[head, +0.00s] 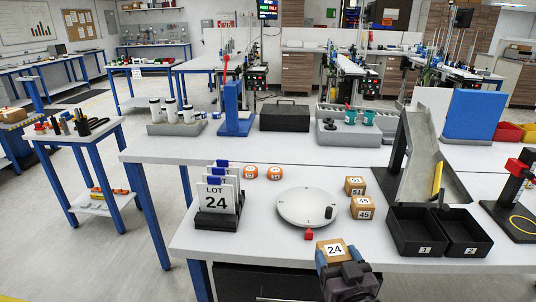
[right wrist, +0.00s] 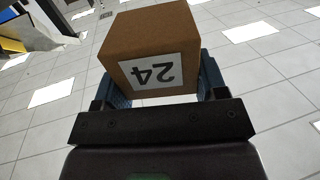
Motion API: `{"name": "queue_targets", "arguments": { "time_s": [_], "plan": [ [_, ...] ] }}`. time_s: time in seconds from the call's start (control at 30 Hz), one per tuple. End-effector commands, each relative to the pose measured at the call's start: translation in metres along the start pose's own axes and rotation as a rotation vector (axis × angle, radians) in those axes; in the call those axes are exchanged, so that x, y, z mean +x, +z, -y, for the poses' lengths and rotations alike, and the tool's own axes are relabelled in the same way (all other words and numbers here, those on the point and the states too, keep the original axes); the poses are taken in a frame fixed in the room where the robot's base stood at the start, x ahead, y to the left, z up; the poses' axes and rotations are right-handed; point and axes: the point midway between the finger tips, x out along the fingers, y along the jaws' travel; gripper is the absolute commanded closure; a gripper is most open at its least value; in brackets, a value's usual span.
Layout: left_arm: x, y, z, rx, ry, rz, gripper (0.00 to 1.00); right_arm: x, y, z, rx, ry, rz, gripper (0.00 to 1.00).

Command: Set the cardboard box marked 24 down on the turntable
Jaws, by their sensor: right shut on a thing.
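The cardboard box marked 24 (head: 334,250) is held in my right gripper (head: 337,262), near the front edge of the table. In the right wrist view the box (right wrist: 150,45) sits between the two blue fingers of the gripper (right wrist: 160,80), with its white 24 label upside down. The turntable (head: 300,206) is a round, light grey disc on the table, up and to the left of the box in the head view. A small dark piece lies near its right rim, and a red pointer stands at its front. My left gripper is not in view.
A LOT 24 card holder (head: 216,221) stands left of the turntable. Small boxes marked 51 (head: 355,186) and 45 (head: 363,212) sit close to its right. Orange round pieces (head: 250,172) lie behind it. Black bins (head: 415,246) stand at the right.

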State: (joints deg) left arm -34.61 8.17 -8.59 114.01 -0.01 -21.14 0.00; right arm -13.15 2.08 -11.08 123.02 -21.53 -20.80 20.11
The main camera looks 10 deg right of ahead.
Motion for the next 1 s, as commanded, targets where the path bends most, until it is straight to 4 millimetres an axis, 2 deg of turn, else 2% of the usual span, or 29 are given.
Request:
{"name": "queue_targets", "arguments": {
  "time_s": [0.13,0.3,0.4,0.53,1.0],
  "plan": [
    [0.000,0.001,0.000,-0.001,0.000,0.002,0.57,-0.011,0.024,-0.024,0.004,0.068,0.008,0.60],
    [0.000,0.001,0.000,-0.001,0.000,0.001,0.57,-0.030,0.057,-0.072,0.003,0.187,0.007,0.60],
    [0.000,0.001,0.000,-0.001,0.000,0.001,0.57,-0.042,0.071,-0.098,0.001,0.243,0.007,0.60],
    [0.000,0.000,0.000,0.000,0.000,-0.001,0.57,-0.052,0.079,-0.124,-0.003,0.284,0.002,0.60],
    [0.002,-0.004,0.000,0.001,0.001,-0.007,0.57,-0.051,0.073,-0.122,0.001,0.263,0.001,0.60]
  ]
}}
